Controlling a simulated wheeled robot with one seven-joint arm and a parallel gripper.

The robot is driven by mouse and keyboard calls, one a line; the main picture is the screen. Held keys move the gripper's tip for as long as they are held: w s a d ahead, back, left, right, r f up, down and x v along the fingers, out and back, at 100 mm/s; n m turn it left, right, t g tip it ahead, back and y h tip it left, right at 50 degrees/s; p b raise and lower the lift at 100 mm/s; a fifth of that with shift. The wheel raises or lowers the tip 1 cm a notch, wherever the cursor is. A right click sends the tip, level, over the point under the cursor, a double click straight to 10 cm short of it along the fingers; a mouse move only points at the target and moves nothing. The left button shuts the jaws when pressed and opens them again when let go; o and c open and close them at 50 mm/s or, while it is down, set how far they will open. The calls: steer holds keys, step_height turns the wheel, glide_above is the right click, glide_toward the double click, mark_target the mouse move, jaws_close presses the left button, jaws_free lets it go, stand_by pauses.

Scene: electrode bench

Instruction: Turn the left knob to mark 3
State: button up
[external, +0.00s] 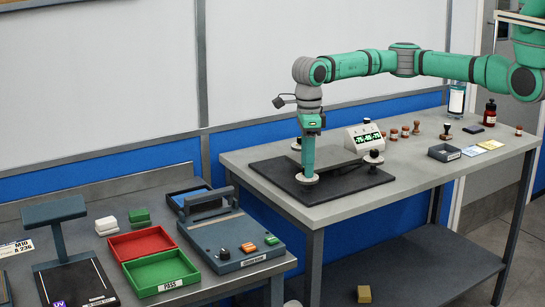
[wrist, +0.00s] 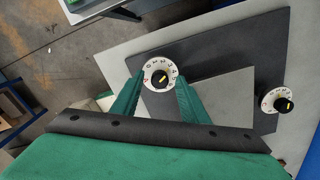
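A white dial with a black knob (wrist: 160,79) shows in the wrist view, with numbers around its rim and a yellow pointer line lying diagonally. I cannot tell which mark the pointer is on. My gripper (wrist: 160,88) is open, its green fingers apart on either side of this dial. In the external view my gripper (external: 308,170) points straight down over the same white dial (external: 307,180), at the near left of the dark plate; the gripper hides its knob. A second dial with a black knob (wrist: 283,104) is at the right in the wrist view, also in the external view (external: 374,157).
The dark plate (external: 345,191) lies on the grey bench (external: 240,157), with a grey block in its middle. A display box (external: 365,137) stands behind it. A lower bench with red and green trays is at the left.

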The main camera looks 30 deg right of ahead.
step_height(320, 180, up, 11)
stand_by(0.7)
steer(key=shift+f, duration=0.15)
stand_by(0.3)
